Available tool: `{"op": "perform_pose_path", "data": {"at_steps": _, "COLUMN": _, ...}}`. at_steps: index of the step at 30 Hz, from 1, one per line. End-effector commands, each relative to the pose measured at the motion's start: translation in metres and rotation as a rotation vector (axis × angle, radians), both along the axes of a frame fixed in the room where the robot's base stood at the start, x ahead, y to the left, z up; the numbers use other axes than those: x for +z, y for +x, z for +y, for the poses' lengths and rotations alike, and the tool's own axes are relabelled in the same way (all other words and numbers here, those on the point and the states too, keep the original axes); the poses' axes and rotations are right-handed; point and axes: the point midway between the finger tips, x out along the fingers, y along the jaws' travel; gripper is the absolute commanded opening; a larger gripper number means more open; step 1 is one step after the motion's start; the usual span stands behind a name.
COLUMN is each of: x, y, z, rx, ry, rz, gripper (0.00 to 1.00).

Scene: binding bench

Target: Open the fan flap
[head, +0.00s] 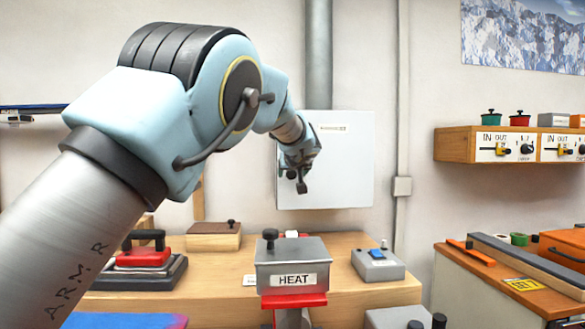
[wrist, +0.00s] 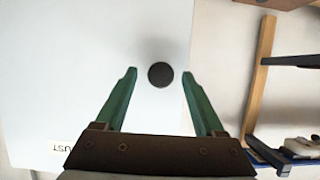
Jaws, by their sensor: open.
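The fan flap appears to be the white square panel (head: 345,175) on the back wall, below a grey duct, with a small label near its top. In the wrist view the white panel (wrist: 60,70) fills the left and middle, with a label ending in "UST" at the lower left. A round black knob (wrist: 160,75) stands on it. My gripper (wrist: 160,72) is open, its two green fingers on either side of the knob, with gaps on both sides. In the head view my gripper (head: 300,180) is in front of the panel's left part and hides some of it.
A wooden bench below carries a grey box marked HEAT (head: 293,278), a red-and-black press (head: 143,262), a wooden block (head: 214,236) and a grey switch box (head: 378,264). A shelf with IN/OUT sliders (head: 455,144) is at right. The wall right of the panel is mostly clear.

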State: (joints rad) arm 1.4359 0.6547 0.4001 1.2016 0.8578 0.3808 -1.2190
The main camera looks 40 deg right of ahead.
Motion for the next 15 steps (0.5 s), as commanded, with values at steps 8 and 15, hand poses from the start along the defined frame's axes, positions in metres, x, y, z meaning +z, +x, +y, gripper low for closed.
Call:
{"op": "perform_pose_path", "data": {"at_steps": 8, "x": -0.0041, "y": 0.0061, "z": -0.0054, "rx": -0.001, "ry": -0.001, "rz": 0.001, "gripper": 0.71}}
{"op": "perform_pose_path", "data": {"at_steps": 15, "x": -0.0041, "y": 0.0061, "z": -0.0051, "rx": -0.001, "ry": -0.001, "rz": 0.001, "gripper": 0.60}}
